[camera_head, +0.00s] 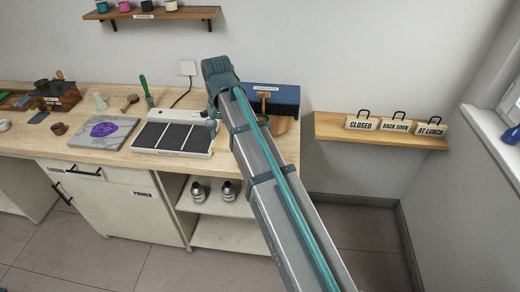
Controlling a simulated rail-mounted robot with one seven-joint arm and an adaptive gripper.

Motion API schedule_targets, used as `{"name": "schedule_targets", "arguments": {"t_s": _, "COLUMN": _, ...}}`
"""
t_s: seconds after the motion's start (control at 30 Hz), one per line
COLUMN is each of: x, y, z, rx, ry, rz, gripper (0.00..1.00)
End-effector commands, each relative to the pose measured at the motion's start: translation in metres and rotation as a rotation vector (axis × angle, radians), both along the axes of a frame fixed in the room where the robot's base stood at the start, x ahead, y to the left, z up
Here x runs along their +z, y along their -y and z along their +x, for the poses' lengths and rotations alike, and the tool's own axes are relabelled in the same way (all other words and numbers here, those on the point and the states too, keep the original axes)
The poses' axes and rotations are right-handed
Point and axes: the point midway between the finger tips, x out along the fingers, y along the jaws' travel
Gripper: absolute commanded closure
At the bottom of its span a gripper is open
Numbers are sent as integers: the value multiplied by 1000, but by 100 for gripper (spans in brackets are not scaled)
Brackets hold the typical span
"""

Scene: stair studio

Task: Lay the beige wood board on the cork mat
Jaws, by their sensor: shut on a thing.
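My arm (259,160) reaches up from the lower right across the bench, and its far end bends down above the back of the worktop. The arm itself hides my gripper, so its fingers and anything between them do not show. I cannot make out the beige wood board anywhere. A tan, round-edged flat piece (283,125) shows partly to the right of the arm on the worktop. It may be the cork mat, but the arm covers much of it.
The wooden worktop (84,159) holds a black-panelled white device (172,138) left of the arm and a grey slab with a purple patch (104,132). A blue box (278,94) stands behind the arm. A wall shelf (380,134) at right carries three signs.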

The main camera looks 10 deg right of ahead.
Motion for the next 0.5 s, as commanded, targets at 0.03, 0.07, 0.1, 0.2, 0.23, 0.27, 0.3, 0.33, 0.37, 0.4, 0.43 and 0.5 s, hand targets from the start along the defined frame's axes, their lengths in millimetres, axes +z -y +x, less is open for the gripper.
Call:
{"name": "schedule_targets", "arguments": {"t_s": 0.03, "x": -2, "y": 12, "z": 1, "rx": -5, "ry": -3, "rz": -1, "gripper": 76}}
{"name": "schedule_targets", "arguments": {"t_s": 0.07, "x": -5, "y": 19, "z": 3, "rx": -5, "ry": -2, "rz": 0, "gripper": 76}}
{"name": "schedule_targets", "arguments": {"t_s": 0.1, "x": -9, "y": 28, "z": 5, "rx": -5, "ry": -3, "rz": -1, "gripper": 76}}
{"name": "schedule_targets", "arguments": {"t_s": 0.2, "x": -18, "y": 50, "z": 10, "rx": -5, "ry": -2, "rz": 0, "gripper": 76}}
{"name": "schedule_targets", "arguments": {"t_s": 0.23, "x": -21, "y": 56, "z": 12, "rx": -4, "ry": -4, "rz": -1, "gripper": 76}}
{"name": "schedule_targets", "arguments": {"t_s": 0.27, "x": -24, "y": 63, "z": 13, "rx": -5, "ry": -4, "rz": -1, "gripper": 76}}
{"name": "schedule_targets", "arguments": {"t_s": 0.3, "x": -31, "y": 69, "z": 14, "rx": -3, "ry": -4, "rz": -1, "gripper": 76}}
{"name": "schedule_targets", "arguments": {"t_s": 0.33, "x": -38, "y": 73, "z": 15, "rx": -2, "ry": -4, "rz": 0, "gripper": 76}}
{"name": "schedule_targets", "arguments": {"t_s": 0.37, "x": -43, "y": 77, "z": 16, "rx": -2, "ry": -4, "rz": 0, "gripper": 76}}
{"name": "schedule_targets", "arguments": {"t_s": 0.4, "x": -50, "y": 82, "z": 17, "rx": -2, "ry": -4, "rz": -1, "gripper": 76}}
{"name": "schedule_targets", "arguments": {"t_s": 0.43, "x": -54, "y": 85, "z": 18, "rx": -2, "ry": -4, "rz": -1, "gripper": 76}}
{"name": "schedule_targets", "arguments": {"t_s": 0.5, "x": -63, "y": 93, "z": 20, "rx": -1, "ry": -2, "rz": 0, "gripper": 76}}
